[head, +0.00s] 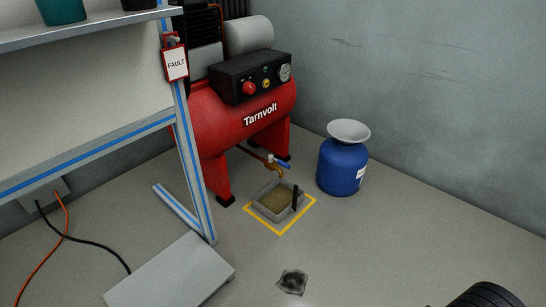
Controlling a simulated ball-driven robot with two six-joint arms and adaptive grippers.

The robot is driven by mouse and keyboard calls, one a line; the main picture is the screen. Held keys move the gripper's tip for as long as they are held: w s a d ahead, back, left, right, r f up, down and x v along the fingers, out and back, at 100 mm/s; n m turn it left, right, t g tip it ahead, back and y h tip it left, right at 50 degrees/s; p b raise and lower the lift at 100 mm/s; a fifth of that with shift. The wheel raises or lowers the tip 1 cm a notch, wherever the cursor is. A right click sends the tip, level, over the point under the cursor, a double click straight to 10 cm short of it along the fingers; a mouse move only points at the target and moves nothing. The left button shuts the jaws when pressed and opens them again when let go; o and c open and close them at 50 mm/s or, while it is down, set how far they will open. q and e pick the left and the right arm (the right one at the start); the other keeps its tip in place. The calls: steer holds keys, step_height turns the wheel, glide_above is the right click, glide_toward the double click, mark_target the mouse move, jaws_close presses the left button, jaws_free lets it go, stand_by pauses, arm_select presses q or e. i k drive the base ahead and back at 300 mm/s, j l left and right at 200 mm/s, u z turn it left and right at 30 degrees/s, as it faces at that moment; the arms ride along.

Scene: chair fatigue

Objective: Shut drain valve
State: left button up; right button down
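The drain valve (270,160) sits low under the red compressor (236,116), at the end of a thin copper-coloured pipe. Its blue lever (282,162) points right and slightly down in the picture, roughly in line with the pipe. The brass outlet points down over a square grey tray (259,211) with brownish contents. A dark upright piece (295,197) stands at the tray's right side. I cannot tell whether anything is flowing. Neither of my grippers is in view.
A blue drum (341,168) with a pale funnel (349,131) stands right of the tray. A workbench frame (192,165) with a FAULT tag (176,64) stands left. A black ribbed shape (486,296) is cut off lower right.

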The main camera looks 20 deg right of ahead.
mark_target(280, 162)
steer(key=i+l+u, duration=0.2)
steer(key=l, duration=0.35)
steer(key=i+l+u, duration=0.25)
steer(key=l, duration=0.3)
steer(key=l+u, duration=0.2)
steer(key=l, duration=0.35)
steer(key=i+l+u, duration=0.2)
steer(key=l, duration=0.4)
steer(key=k, duration=0.1)
